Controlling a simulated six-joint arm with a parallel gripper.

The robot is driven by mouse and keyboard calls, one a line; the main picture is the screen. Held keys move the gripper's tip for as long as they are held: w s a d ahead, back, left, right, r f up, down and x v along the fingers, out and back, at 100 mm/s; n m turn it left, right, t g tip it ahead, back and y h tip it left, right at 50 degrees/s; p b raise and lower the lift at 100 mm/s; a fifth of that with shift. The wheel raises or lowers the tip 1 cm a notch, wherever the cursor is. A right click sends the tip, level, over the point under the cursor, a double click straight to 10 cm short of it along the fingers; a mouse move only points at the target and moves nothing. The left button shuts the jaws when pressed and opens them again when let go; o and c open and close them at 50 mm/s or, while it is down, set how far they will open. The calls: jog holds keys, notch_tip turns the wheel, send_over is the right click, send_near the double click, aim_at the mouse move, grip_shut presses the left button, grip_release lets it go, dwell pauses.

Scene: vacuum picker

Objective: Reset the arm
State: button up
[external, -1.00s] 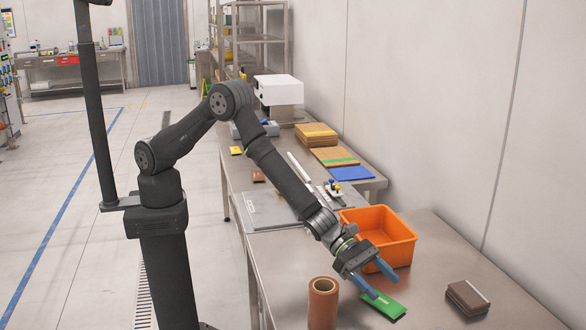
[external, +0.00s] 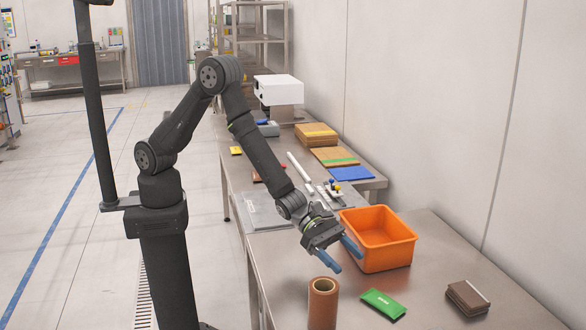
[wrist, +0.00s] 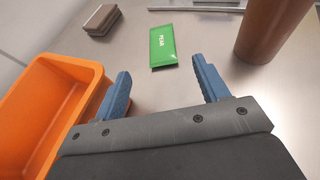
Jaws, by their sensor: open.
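My gripper (external: 343,254) is open and empty, with two blue fingers held above the table. In the external view it is left of the orange bin (external: 405,252) and above and behind the brown roll (external: 322,304). In the wrist view the fingers (wrist: 160,85) stand wide apart with bare table between them. A green packet (external: 384,304) lies flat on the table, apart from the fingers; it also shows in the wrist view (wrist: 163,47) ahead of the fingertips.
The orange bin looks empty and stands close to my gripper. A stack of brown blocks (external: 467,297) lies at the right. Cardboard pieces (external: 333,157), a blue sheet (external: 352,173) and a white machine (external: 279,91) are farther back. The table's right side has free room.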

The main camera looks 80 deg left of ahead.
jog(key=x, duration=1.2)
jog(key=shift+f, duration=0.15)
notch_tip(320, 180, up, 16)
jog(key=w+a+n+t+y, duration=0.15)
jog(key=w+a, duration=0.25)
jog(key=a, duration=0.8)
jog(key=w+a+n+t+y, duration=0.15)
jog(key=w+a, duration=0.35)
jog(key=a, duration=0.7)
jog(key=s+a+n+t+y, duration=0.1)
jog(key=a+n, duration=0.3)
jog(key=a, duration=1.9)
jog(key=shift+a+t+y, duration=0.35)
jog(key=shift+t+y, duration=0.25)
jog(key=shift+y, duration=0.2)
jog(key=shift+s, duration=0.1)
